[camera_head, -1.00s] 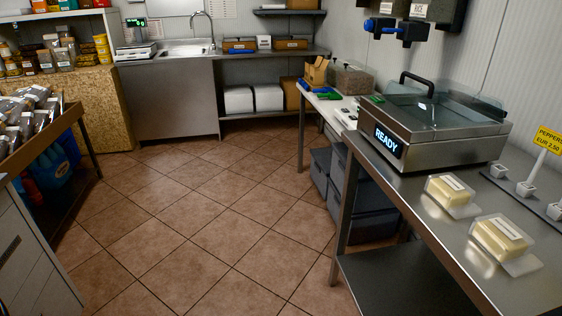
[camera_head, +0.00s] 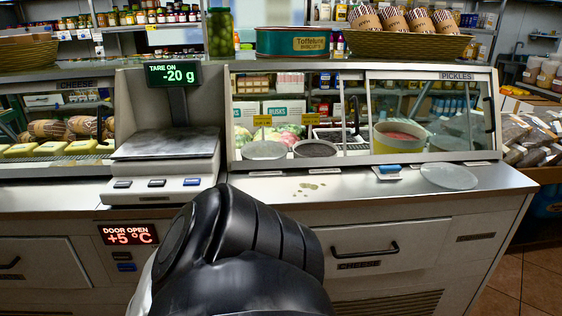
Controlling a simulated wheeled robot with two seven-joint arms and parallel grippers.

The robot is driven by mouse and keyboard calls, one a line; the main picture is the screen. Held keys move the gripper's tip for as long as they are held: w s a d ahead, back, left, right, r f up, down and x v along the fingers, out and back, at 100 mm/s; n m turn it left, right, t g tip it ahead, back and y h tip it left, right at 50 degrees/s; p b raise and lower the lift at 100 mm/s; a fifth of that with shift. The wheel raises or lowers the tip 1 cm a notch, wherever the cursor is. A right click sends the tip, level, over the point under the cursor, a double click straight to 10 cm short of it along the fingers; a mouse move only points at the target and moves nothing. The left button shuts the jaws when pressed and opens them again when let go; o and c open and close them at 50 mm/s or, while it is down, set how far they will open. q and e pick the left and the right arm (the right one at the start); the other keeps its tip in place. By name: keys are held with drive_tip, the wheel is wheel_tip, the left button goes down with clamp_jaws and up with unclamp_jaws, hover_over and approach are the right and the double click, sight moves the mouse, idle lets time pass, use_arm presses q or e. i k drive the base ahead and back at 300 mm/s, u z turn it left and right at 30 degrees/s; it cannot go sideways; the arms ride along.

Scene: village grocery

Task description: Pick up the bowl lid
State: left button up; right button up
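A flat, round, translucent disc (camera_head: 449,177), which looks like the bowl lid, lies on the steel counter in front of the pickles case, near the counter's right end. A cream bowl (camera_head: 390,146) with pinkish contents stands uncovered behind the glass, to the left of the disc. Two more round containers in the case have grey flat tops (camera_head: 263,150) (camera_head: 316,148). A black link of my own arm fills the bottom middle. Neither gripper's fingers show.
A scale (camera_head: 165,150) reading -20 g stands left of the case. Coins (camera_head: 312,186) and a small blue-topped item (camera_head: 388,171) lie on the counter. Tiled floor is free at lower right.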

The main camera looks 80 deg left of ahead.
sight(445, 176)
drive_tip(key=u, duration=2)
drive_tip(key=k, duration=0.1)
drive_tip(key=u, duration=0.65)
drive_tip(key=i, duration=0.25)
drive_tip(key=z, duration=0.35)
